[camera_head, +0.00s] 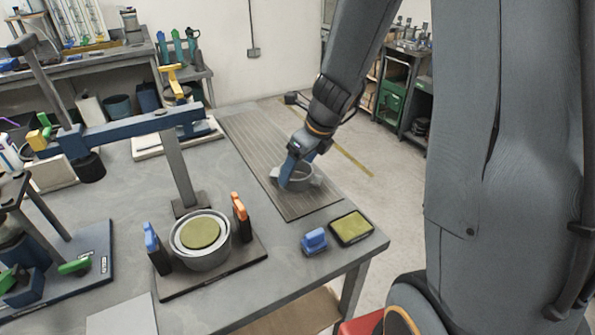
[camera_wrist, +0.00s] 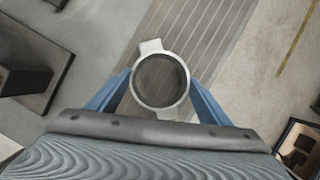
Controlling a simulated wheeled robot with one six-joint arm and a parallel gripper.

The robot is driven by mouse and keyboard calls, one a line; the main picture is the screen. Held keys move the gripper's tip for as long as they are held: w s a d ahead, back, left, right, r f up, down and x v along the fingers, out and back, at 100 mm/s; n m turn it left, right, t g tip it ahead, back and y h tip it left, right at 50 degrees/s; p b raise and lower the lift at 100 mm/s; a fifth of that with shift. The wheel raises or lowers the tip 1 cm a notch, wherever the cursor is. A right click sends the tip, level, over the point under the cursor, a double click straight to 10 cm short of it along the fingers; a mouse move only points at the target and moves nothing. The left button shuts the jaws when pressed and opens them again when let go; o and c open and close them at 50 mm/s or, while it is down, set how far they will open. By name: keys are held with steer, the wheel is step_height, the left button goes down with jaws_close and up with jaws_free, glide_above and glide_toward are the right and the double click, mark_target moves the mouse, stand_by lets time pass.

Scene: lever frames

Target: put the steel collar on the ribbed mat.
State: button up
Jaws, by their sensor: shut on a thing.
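The steel collar is a grey metal ring with side lugs. In the wrist view the collar (camera_wrist: 150,47) sits between the two blue fingers of my gripper (camera_wrist: 160,88), which is shut on it. In the head view the collar (camera_head: 299,182) is over the near half of the ribbed mat (camera_head: 248,140), with my gripper (camera_head: 296,172) at it. The mat is a long grey-brown strip with grooves along the right side of the bench. Mat ribs show through and around the ring in the wrist view. I cannot tell whether the collar touches the mat.
A round fixture with a green-yellow disc (camera_head: 201,233) stands on a dark base left of the mat. A blue block (camera_head: 314,241) and a yellow-green pad in a black tray (camera_head: 350,228) lie near the front right corner. The far part of the mat is clear.

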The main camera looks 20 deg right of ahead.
steer(key=shift+f, duration=0.4)
steer(key=shift+f, duration=0.2)
steer(key=o, duration=1.6)
